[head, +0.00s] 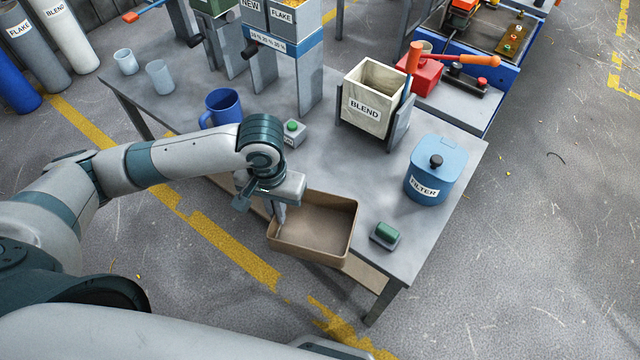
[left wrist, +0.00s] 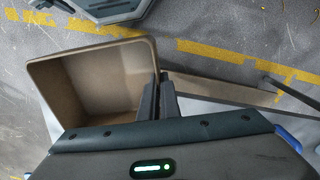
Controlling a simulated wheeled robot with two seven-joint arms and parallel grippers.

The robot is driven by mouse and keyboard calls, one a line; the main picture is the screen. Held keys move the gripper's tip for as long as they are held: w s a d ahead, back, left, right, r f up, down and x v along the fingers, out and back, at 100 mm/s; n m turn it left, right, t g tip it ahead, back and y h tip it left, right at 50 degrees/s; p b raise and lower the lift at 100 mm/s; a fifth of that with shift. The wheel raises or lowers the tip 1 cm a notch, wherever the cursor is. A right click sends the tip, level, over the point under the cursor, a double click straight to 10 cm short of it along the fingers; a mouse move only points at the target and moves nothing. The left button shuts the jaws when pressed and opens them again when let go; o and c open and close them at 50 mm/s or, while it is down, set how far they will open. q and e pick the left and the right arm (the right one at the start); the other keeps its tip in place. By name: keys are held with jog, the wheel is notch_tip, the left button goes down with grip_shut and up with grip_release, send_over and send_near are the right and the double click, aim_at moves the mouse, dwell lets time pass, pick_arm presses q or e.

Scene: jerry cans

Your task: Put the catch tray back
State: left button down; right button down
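The catch tray is a brown, open, empty rectangular tray (head: 325,254) at the table's front edge, overhanging it on the near side. In the left wrist view the tray (left wrist: 100,85) fills the left half. My left gripper (head: 279,212) is at the tray's left wall. In the left wrist view its fingers (left wrist: 162,98) are closed about that wall, one on each side. Whether the tray touches the table is hard to tell. My right gripper is not in view.
On the grey table (head: 300,168) stand a blue mug (head: 222,108), a green-button box (head: 293,133), a BLEND bin (head: 368,100), a blue FILTER canister (head: 434,175) and a small green-topped block (head: 385,235) close right of the tray. Floor in front is clear.

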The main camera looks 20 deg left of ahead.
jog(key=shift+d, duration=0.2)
